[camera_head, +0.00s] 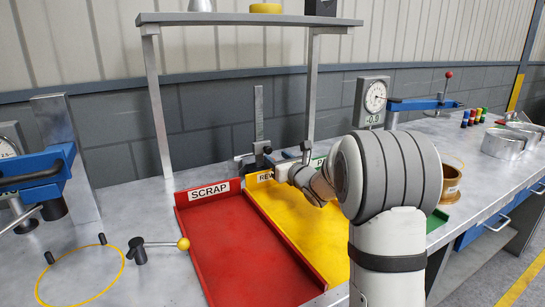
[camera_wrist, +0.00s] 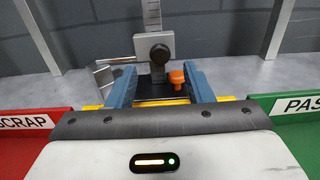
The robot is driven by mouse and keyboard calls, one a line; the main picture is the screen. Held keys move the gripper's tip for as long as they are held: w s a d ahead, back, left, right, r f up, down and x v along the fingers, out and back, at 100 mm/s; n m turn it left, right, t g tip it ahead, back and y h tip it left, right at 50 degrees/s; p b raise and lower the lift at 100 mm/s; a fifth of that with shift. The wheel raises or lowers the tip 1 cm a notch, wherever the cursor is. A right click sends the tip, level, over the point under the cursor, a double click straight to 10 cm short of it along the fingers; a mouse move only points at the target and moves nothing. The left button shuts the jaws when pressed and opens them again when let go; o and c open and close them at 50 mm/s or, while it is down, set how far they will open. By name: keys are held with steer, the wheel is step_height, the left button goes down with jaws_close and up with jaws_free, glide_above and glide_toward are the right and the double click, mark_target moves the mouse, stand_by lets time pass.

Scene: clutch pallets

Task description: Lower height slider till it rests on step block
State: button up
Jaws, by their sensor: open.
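The height gauge has an upright grey scale (camera_head: 259,112) behind the trays. Its height slider (camera_wrist: 141,46) shows in the wrist view as a grey plate with a round black knob (camera_wrist: 158,53) and a thin scriber reaching left. A grey block, which looks like the step block (camera_wrist: 104,76), sits under the scriber at left; I cannot tell whether they touch. An orange knob (camera_wrist: 177,76) stands at the right on the dark base. My gripper (camera_wrist: 158,68) is open, its blue fingers either side of the view of the slider's lower part, with nothing between them held.
The red SCRAP tray (camera_head: 235,245), yellow REWORK tray (camera_head: 305,222) and green PASS tray (camera_wrist: 300,128) lie in front of the gauge. A shelf (camera_head: 245,20) on posts stands above. A dial gauge (camera_head: 373,98) is at right, a lever with yellow ball (camera_head: 183,244) at left.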

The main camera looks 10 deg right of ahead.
steer(key=shift+v, duration=1.35)
steer(key=s+d+r+m+g+h+p, duration=0.1)
steer(key=s+r+m+g+h+p, duration=0.2)
steer(key=s+m, duration=0.6)
steer(key=s+d+r+m+g+h+p, duration=0.1)
steer(key=s+m+g+h+p, duration=0.4)
steer(key=m, duration=0.7)
steer(key=s+a+m+g+y+p, duration=0.1)
steer(key=s+a+m+g+p, duration=0.1)
steer(key=s+m, duration=0.7)
steer(key=s+a+f+m+g+y+p, duration=0.1)
steer(key=s+a+m+g+p, duration=0.2)
steer(key=s+m, duration=0.6)
steer(key=s+g, duration=0.1)
steer(key=s, duration=0.8)
steer(key=shift+f+m+g, duration=0.2)
steer(key=shift+m+g, duration=0.1)
